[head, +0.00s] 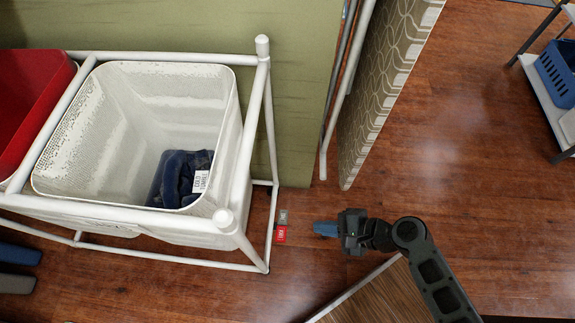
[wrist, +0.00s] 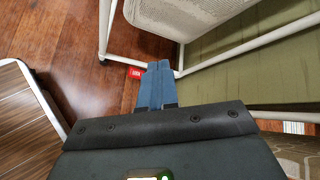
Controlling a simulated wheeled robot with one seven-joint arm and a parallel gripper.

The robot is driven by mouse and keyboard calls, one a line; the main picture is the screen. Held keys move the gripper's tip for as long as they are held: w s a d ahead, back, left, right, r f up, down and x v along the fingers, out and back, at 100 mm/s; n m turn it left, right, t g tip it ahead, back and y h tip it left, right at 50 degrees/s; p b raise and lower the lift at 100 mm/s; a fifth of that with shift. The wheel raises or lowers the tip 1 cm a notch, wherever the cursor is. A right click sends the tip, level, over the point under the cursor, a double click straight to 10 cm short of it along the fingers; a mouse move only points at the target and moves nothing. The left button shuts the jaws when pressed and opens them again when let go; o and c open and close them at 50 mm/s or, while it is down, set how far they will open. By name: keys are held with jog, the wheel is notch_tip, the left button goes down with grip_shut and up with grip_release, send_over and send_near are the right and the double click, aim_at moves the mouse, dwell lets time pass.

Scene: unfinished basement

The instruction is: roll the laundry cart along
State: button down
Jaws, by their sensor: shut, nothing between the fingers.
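The laundry cart has a white tube frame (head: 262,110) and stands at the left in the head view. A white basket (head: 120,165) and a red basket (head: 25,110) hang in it. Dark blue cloth with a white label (head: 180,178) lies in the white basket. The frame also shows in the wrist view (wrist: 104,30). A red tag (head: 281,235) and a grey tag (head: 283,217) sit low beside the frame's right end. My gripper (head: 316,229) is shut and empty, its blue fingers (wrist: 156,84) pointing at the cart's near right corner, apart from it in the head view.
A patterned board (head: 385,85) stands on edge right of the cart, by a green panel (head: 300,100). A wood-topped piece with a pale edge (head: 375,295) is below my arm. A shelf with a blue basket (head: 560,72) is at upper right. Open wood floor (head: 480,150) lies between.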

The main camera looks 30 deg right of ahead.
jog(key=w+d+r+m+t+y+b, duration=0.1)
jog(key=w+d+r+m+y+b, duration=0.2)
jog(key=w, duration=0.4)
jog(key=w+d+r+m+t+y+b, duration=0.1)
jog(key=w+r+m+t+y, duration=0.15)
jog(key=w+y, duration=0.3)
jog(key=f+b+x, duration=0.1)
jog(key=x, duration=1.3)
jog(key=shift+w+f+g+h, duration=0.4)
jog(key=shift+f+g+h, duration=0.05)
jog(key=shift+f, duration=0.2)
jog(key=shift+a, duration=0.1)
